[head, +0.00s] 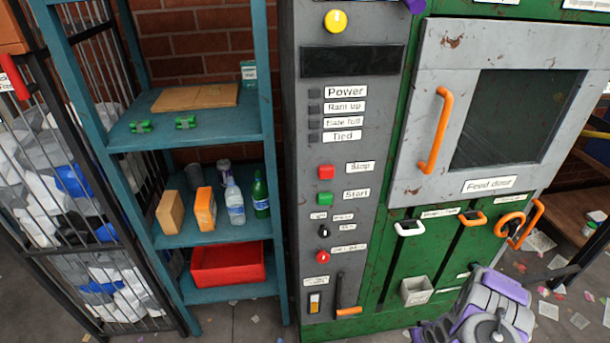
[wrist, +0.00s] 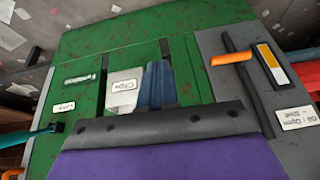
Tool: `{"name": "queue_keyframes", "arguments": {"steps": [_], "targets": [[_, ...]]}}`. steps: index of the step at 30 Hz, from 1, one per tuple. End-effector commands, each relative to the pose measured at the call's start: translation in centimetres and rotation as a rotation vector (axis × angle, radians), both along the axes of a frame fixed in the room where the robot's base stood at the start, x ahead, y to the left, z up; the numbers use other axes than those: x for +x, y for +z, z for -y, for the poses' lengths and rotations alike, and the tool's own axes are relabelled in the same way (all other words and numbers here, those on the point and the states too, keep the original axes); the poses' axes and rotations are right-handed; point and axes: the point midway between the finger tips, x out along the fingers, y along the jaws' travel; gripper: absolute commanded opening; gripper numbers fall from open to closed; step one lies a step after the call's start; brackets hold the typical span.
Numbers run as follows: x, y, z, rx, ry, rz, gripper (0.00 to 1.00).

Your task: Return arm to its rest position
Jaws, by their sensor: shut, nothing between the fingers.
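My gripper (wrist: 158,72) shows in the wrist view as two dark blue fingers close together, with nothing between them. The fingers stand in front of the green lower panel (wrist: 228,140) of the machine, beside a white bin (wrist: 122,97). I cannot tell whether they touch anything. Purple and grey parts of my arm show at the bottom right of the head view; the fingers cannot be made out there.
The grey and green machine (head: 375,70) has a feed door (head: 435,60) with an orange handle (head: 436,133). An orange-tipped lever (head: 340,292) is low on its front; it also shows in the wrist view (wrist: 230,59). A teal shelf (head: 190,135) and wire cage (head: 130,285) stand left.

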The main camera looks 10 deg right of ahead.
Motion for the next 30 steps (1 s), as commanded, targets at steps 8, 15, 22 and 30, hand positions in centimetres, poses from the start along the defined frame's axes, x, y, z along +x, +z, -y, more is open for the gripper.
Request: {"name": "queue_keyframes", "arguments": {"steps": [8,15,22,30], "targets": [[2.2,5.9,1.4,-0.08,-0.006,-0.057,0.0],[3.8,14.1,1.5,-0.164,-0.027,-0.136,0.0],[4.0,22.0,-0.4,-0.219,-0.055,-0.205,0.0],[2.6,31.0,-4.2,-0.253,-0.091,-0.272,0.0]]}}
